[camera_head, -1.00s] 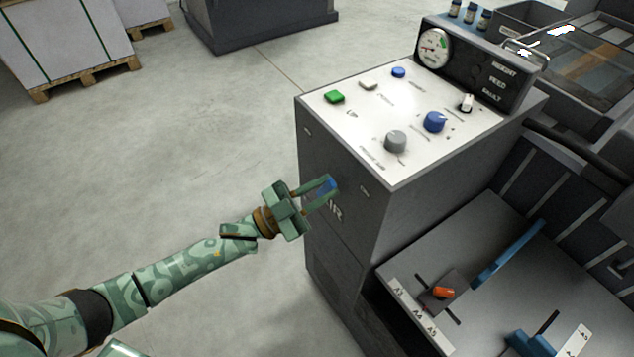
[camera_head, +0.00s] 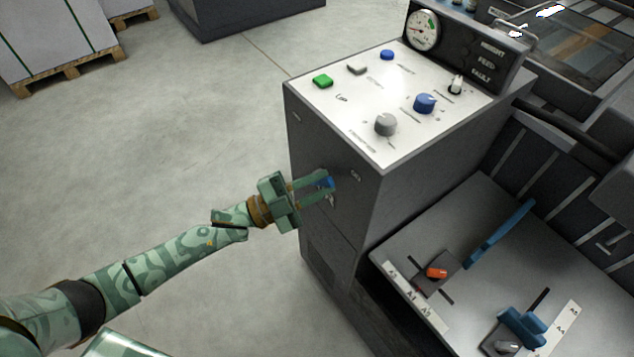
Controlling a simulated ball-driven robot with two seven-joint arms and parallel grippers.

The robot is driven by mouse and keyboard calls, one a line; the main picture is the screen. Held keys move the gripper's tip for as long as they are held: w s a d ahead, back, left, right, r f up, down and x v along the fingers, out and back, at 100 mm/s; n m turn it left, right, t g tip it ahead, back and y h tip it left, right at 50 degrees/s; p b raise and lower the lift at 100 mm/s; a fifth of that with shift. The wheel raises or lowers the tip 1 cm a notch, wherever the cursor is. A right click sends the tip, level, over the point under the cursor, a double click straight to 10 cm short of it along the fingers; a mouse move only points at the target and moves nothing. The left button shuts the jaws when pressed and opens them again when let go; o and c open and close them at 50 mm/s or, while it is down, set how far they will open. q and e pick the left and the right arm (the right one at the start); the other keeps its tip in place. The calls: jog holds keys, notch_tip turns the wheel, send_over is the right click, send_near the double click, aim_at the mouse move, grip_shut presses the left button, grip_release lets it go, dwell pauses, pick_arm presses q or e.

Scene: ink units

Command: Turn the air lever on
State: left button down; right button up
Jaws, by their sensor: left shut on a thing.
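The "AIR" lettering beside the lever is mostly covered by the gripper. My right gripper is not in view.
A feed table (camera_head: 470,235) with blue guides lies to the right.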

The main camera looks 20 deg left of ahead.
pick_arm(q)
jog(key=shift+f, duration=0.1)
jog(key=c, duration=1.3)
grip_release()
jog(key=v, duration=1.6)
jog(key=shift+s+a+f, duration=0.1)
jog(key=shift+s, duration=0.15)
